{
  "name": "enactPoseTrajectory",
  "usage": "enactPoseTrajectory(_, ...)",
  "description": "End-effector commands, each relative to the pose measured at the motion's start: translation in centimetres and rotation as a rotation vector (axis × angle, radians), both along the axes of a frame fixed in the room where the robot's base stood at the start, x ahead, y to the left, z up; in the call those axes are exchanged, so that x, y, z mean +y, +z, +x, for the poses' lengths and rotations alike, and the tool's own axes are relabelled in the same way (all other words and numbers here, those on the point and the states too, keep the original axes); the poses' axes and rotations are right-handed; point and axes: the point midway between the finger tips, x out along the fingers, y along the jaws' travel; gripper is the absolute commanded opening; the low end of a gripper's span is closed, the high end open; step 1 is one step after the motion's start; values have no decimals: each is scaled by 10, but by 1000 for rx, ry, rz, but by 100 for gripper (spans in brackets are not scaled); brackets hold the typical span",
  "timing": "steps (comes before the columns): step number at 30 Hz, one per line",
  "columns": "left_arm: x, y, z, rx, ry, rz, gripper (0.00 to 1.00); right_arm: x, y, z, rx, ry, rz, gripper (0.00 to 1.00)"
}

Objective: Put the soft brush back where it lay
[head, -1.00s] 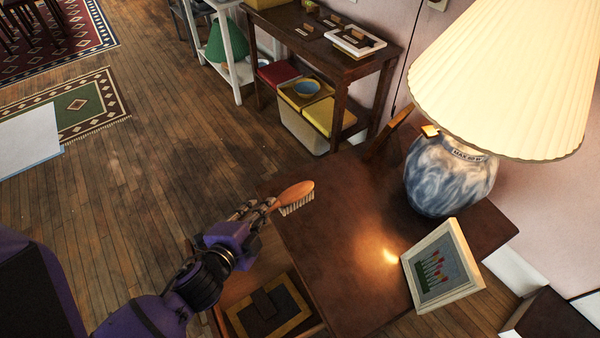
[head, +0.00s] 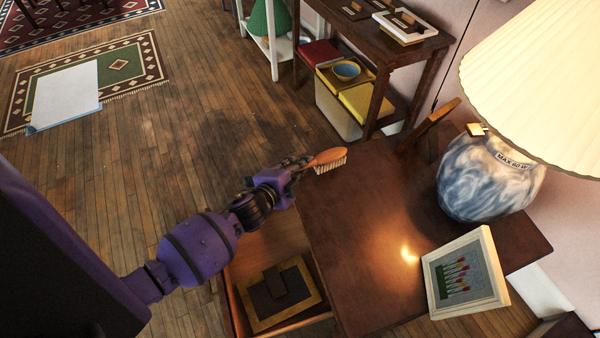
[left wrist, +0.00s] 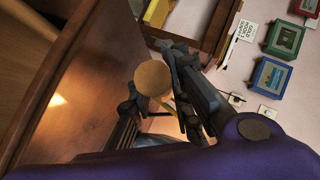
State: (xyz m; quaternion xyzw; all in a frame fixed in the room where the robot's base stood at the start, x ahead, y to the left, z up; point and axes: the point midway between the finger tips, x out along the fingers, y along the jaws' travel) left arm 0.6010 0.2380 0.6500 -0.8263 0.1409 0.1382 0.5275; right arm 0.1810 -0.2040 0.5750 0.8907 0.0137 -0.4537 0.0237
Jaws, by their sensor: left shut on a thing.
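The soft brush (head: 329,158) has an orange-brown wooden back and pale bristles pointing down. My left gripper (head: 303,165) is shut on one end of it, holding it near the far left corner of the dark wooden side table (head: 360,225). In the left wrist view, the brush's rounded wooden end (left wrist: 152,78) shows between the fingers of my left gripper (left wrist: 157,98); most of its bristles are hidden. An open drawer (head: 235,300) below the tabletop holds a yellow-edged dark panel (head: 300,308) with a brown block. My right gripper is not in view.
A blue-and-white lamp (head: 485,180) and a tilted picture frame (head: 492,292) stand on the side table's right part. Its middle is clear. A shelf table (head: 405,60) with trays and bins stands behind. Open floor lies to the left.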

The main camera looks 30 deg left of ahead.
Motion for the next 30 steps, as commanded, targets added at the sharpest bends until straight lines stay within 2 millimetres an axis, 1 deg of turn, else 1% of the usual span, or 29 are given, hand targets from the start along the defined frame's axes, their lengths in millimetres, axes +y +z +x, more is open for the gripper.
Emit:
enactPoseTrajectory(3,1,-10,8,0,0,0,0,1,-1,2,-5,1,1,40)
enactPoseTrajectory(6,1,-27,6,2,2,-2,0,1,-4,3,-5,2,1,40)
enactPoseTrajectory(9,1,-36,6,0,1,-2,0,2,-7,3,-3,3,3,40)
enactPoseTrajectory(17,0,-36,7,-3,-1,-1,0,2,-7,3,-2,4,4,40)
enactPoseTrajectory(21,0,-40,7,-2,-1,-1,0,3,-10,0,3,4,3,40)
enactPoseTrajectory(22,1,-41,6,0,-1,0,20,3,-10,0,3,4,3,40)
enactPoseTrajectory(24,1,-40,6,0,-1,0,29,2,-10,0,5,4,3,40)
enactPoseTrajectory(26,1,-40,6,0,-1,0,37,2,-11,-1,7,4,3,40)
enactPoseTrajectory(30,1,-40,6,0,-1,0,37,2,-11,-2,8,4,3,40)
